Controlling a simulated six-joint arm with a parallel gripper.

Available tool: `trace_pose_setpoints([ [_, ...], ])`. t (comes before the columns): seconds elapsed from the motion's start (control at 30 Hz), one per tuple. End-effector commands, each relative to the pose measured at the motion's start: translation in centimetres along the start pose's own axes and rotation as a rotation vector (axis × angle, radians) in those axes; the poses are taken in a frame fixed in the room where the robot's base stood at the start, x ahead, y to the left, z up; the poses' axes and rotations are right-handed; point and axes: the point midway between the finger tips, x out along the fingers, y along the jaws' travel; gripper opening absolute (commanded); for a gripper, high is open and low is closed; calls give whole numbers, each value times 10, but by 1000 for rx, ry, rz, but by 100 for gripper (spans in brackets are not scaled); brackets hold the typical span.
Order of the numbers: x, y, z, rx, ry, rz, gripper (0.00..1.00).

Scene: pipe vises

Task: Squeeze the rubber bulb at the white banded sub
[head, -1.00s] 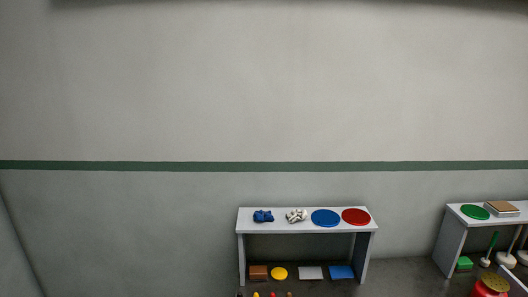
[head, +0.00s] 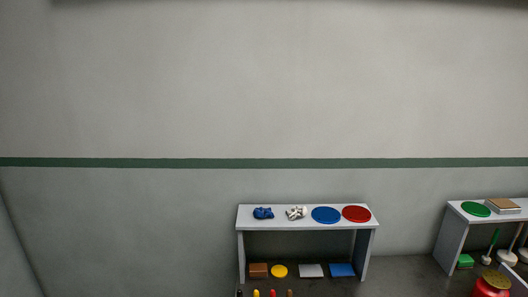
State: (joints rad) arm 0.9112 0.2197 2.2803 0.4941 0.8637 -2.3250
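My gripper is not in the head view. No rubber bulb or white banded sub can be made out in it. A small blue object (head: 263,213) and a white object with dark markings (head: 297,213) lie on the top of a far white bench. They are too small to tell what they are.
The far white bench (head: 280,226) also bears a blue disc (head: 326,215) and a red disc (head: 356,214). Below are a brown block (head: 258,271) and a yellow disc (head: 279,271). A second bench (head: 451,240) and a red container (head: 489,289) stand at right.

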Motion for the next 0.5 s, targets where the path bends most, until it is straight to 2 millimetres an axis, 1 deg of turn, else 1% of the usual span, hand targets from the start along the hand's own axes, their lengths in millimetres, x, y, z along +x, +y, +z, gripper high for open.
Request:
trace_pose_setpoints([
  [0.27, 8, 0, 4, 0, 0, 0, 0],
  [0.5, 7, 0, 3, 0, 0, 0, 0],
])
